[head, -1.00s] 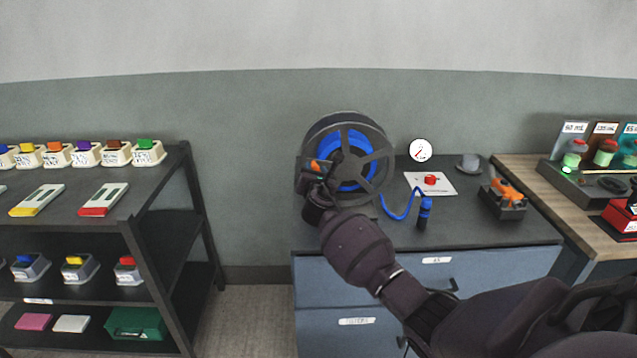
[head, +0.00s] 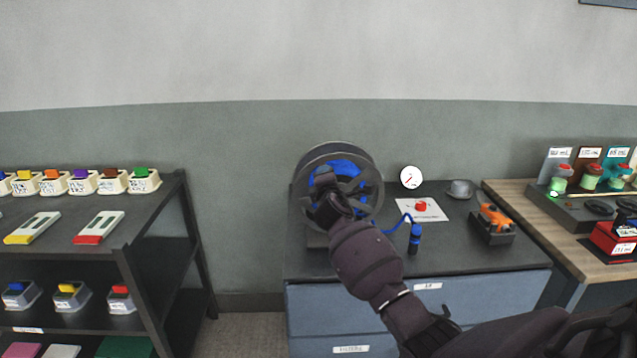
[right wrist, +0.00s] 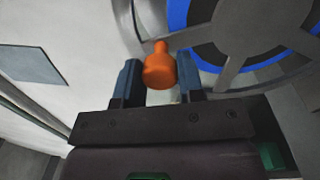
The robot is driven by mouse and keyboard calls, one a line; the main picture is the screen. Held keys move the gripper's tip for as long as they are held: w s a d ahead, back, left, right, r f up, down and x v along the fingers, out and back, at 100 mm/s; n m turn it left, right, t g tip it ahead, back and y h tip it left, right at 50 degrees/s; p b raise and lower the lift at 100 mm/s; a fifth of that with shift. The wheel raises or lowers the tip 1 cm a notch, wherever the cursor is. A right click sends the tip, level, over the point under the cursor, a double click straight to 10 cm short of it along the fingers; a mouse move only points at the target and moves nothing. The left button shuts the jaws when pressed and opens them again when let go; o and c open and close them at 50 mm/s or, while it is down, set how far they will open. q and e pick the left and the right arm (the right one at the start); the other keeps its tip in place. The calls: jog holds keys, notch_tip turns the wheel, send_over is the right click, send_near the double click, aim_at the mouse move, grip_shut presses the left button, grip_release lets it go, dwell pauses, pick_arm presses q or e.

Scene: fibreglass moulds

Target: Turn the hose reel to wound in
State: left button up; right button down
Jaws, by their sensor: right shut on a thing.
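The hose reel (head: 376,196) stands on the bench, a dark spoked wheel with blue hose (head: 345,166) wound inside. It also shows at the top right of the right wrist view (right wrist: 236,25). An orange crank knob (right wrist: 160,66) sits between the two fingers of my right gripper (right wrist: 159,82), which is shut on it. In the head view my right gripper (head: 330,200) is in front of the reel's lower left and hides the knob. The free hose end runs right to a blue nozzle (head: 415,238) standing on the bench. My left gripper is out of view.
A white card with a red knob (head: 421,206), a grey cup (head: 460,189) and an orange tool in a holder (head: 495,219) stand right of the reel. A dark shelf (head: 150,225) with labelled blocks is at left.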

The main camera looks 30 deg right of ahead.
aim_at(338, 166)
jog(key=shift+s+d+r+m, duration=0.15)
jog(key=shift+s+d+m, duration=0.15)
jog(key=shift+d+m, duration=0.35)
jog(key=shift+s+d+r+m, duration=0.1)
jog(key=shift+s+d+m, duration=0.25)
jog(key=shift+m, duration=0.45)
jog(key=shift+s+d+r+m, duration=0.15)
jog(key=shift+s+d+m, duration=0.1)
jog(key=shift+d+m, duration=0.4)
jog(key=shift+a, duration=0.1)
jog(key=c, duration=0.7)
grip_release()
jog(key=shift+c, duration=0.2)
jog(key=shift+s, duration=0.1)
jog(key=v, duration=1)
jog(key=shift+s+a, duration=0.2)
jog(key=shift+a, duration=0.1)
